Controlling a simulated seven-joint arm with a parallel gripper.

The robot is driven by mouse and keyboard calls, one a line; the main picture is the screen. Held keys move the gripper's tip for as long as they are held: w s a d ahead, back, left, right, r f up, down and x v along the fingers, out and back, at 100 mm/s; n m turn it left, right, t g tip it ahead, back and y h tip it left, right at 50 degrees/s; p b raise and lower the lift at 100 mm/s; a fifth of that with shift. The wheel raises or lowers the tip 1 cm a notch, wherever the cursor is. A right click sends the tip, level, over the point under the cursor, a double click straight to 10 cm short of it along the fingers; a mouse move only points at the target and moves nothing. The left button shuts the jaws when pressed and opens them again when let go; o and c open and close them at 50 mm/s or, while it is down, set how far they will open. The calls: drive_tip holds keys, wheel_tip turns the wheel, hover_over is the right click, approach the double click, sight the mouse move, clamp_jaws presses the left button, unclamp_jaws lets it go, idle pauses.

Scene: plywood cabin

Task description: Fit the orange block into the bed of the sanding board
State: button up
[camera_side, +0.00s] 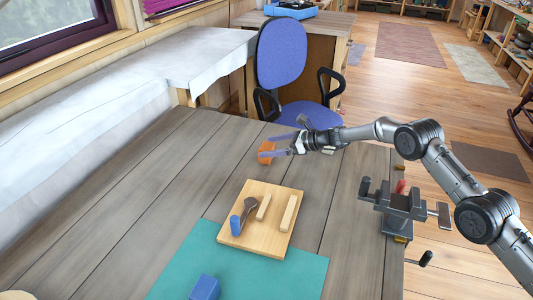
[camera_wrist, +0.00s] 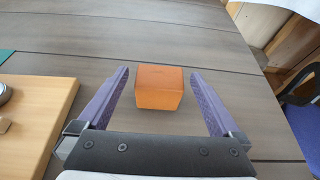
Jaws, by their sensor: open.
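The orange block (camera_side: 266,149) sits on the grey plank table near its far end. In the wrist view the orange block (camera_wrist: 159,88) lies ahead, between and slightly beyond the tips of my open gripper (camera_wrist: 165,75), with a gap on each side. In the side view my gripper (camera_side: 271,146) is low over the table with its purple fingers spread around the block's place. The wooden sanding board (camera_side: 239,233) lies flat, with two light wooden strips, a dark knob-like piece and a blue cylinder on it. Its edge shows at left in the wrist view (camera_wrist: 45,105).
A teal mat (camera_side: 270,278) lies partly under the board, with a blue block (camera_side: 204,288) on it. A grey vise (camera_side: 402,208) with a red part is at the table's right edge. A blue chair (camera_side: 281,55) stands beyond the far edge. The table's left side is clear.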

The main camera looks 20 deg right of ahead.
drive_tip(key=shift+w+a, duration=0.15)
drive_tip(key=shift+c, duration=0.3)
drive_tip(key=c, duration=1.2)
drive_tip(key=shift+c, duration=0.3)
